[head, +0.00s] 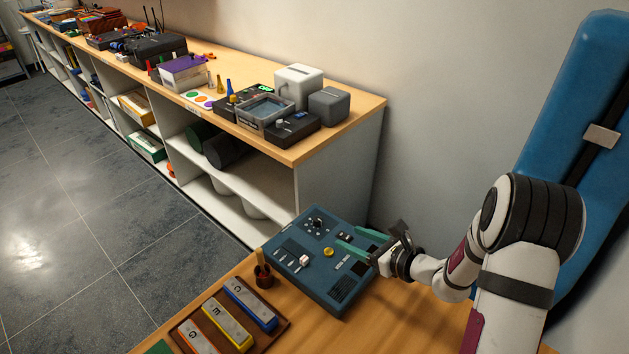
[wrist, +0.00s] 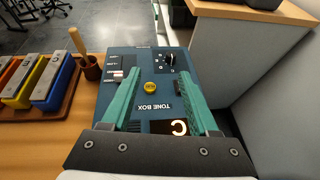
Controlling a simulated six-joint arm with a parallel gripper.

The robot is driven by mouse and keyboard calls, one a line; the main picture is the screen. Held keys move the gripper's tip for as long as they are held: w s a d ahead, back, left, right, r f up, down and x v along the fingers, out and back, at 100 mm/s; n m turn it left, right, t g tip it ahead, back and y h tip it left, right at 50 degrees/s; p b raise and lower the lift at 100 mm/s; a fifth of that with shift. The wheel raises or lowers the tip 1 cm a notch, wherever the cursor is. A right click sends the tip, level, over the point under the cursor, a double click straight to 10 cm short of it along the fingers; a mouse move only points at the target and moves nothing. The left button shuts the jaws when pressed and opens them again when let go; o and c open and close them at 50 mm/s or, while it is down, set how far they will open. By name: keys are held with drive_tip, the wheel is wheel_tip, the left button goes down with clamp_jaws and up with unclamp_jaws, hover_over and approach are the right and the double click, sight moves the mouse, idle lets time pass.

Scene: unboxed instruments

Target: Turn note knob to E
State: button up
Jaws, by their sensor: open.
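The tone box (head: 335,292) is a dark teal case on the wooden table; it also fills the middle of the wrist view (wrist: 148,104). A black round knob with a white mark sits near its far end, in the head view (head: 317,223) and the wrist view (wrist: 169,60). Small marks around it are too small to read. A lit display (wrist: 170,127) shows a letter that looks like C. My gripper (head: 349,237) has green fingers, spread open and empty above the box. In the wrist view (wrist: 160,73) the knob appears beyond the fingertips, between them, apart from both.
A yellow button (head: 328,252) and a white slider cap (head: 304,260) stand on the box. Left of it are a mallet in a brown cup (head: 263,278) and a tray of coloured chime bars (head: 213,330). A long shelf (head: 318,151) with instruments stands behind.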

sight(318, 219)
drive_tip(key=shift+w+d+f+m+t+h, duration=0.2)
drive_tip(key=shift+w+d+f+m, duration=0.15)
drive_tip(key=shift+w+f, duration=0.15)
drive_tip(key=shift+w+d+f+m+t+h, duration=0.1)
drive_tip(key=shift+w+d+f+m+h, duration=0.15)
drive_tip(key=shift+w+f+m, duration=0.25)
drive_tip(key=shift+n, duration=0.25)
drive_tip(key=x, duration=1.4)
drive_tip(key=shift+a+f, duration=0.15)
drive_tip(key=shift+a, duration=0.1)
clamp_jaws()
